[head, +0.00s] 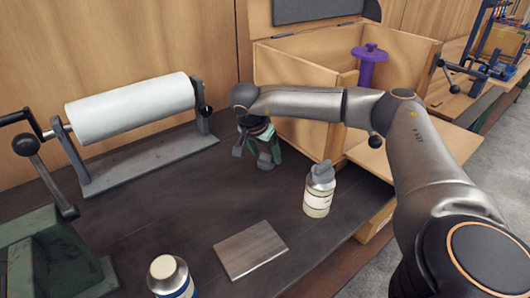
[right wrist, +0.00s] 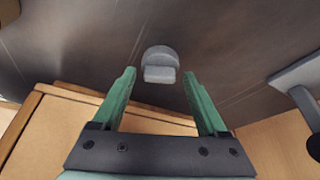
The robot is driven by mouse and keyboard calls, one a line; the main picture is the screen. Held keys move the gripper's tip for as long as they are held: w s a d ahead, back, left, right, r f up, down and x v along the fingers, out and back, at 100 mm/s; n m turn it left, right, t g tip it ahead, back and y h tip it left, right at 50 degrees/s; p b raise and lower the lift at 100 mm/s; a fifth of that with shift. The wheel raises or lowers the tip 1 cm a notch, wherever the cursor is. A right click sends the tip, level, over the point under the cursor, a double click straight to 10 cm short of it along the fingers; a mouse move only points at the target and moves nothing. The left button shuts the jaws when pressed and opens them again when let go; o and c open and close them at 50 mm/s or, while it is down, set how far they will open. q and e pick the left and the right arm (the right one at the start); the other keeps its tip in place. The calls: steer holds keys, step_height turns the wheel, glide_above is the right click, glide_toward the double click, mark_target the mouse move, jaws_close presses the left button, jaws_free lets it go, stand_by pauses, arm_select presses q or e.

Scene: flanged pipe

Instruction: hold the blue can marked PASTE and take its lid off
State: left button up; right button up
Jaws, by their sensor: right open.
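A can (head: 170,275) with a pale round top and a blue band low on its side stands at the bottom edge of the head view, partly cut off. I cannot read any marking on it. My right gripper (head: 259,158) points down over the back of the table beside the wooden box, well away from this can. Its green fingers (right wrist: 162,103) are open. A small grey rounded piece (right wrist: 161,65) shows beyond and between the fingertips in the right wrist view, apart from both. My left gripper is not in view.
A cream bottle with a grey cap (head: 319,190) stands right of centre. A flat metal plate (head: 250,249) lies near the can. A white roll on a stand (head: 130,108), a green machine (head: 45,255) and an open wooden box (head: 300,75) surround the dark table.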

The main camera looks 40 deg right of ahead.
steer(key=v, duration=1.2)
steer(key=shift+r+p, duration=0.25)
steer(key=shift+p, duration=0.1)
